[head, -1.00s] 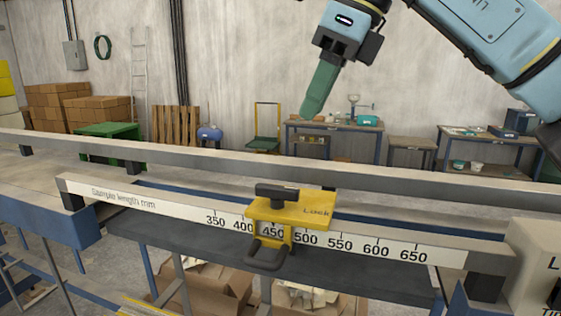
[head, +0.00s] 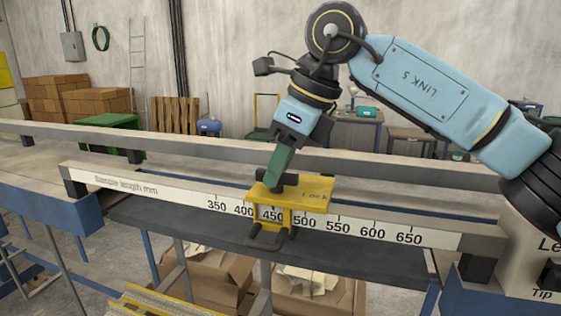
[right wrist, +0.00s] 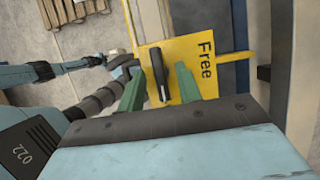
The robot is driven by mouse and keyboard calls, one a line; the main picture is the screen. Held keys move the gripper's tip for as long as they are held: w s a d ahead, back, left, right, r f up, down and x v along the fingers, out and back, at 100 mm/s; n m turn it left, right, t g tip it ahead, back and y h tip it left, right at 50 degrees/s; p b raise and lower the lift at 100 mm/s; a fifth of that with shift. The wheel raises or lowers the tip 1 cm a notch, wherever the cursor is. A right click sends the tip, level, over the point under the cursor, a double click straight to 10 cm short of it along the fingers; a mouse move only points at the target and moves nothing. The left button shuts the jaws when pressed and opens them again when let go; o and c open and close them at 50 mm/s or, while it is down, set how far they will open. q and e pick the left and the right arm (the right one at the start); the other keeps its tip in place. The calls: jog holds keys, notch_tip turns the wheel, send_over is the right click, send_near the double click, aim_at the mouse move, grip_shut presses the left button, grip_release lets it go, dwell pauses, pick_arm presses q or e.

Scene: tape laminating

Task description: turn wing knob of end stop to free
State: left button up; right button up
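The yellow end stop (head: 308,200) sits on the white scale rail near the 450 mark, with "Lock" on its right part. Its black wing knob (head: 291,180) is on top, partly hidden by my right gripper (head: 279,178). In the right wrist view the knob (right wrist: 158,72) lies between my two green fingertips, which are apart with gaps beside it. The word "Free" shows on the yellow plate (right wrist: 190,50) there. A dark loop handle (head: 268,238) hangs at the end stop's front.
The scale rail (head: 375,234) runs across the front, with a longer grey rail (head: 400,167) behind it. A pale box (head: 530,250) with lettering stands at the right end. Cardboard boxes (head: 215,282) are below.

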grip_shut()
pick_arm(q)
jog(key=shift+s, duration=0.6)
jog(key=shift+r, duration=0.1)
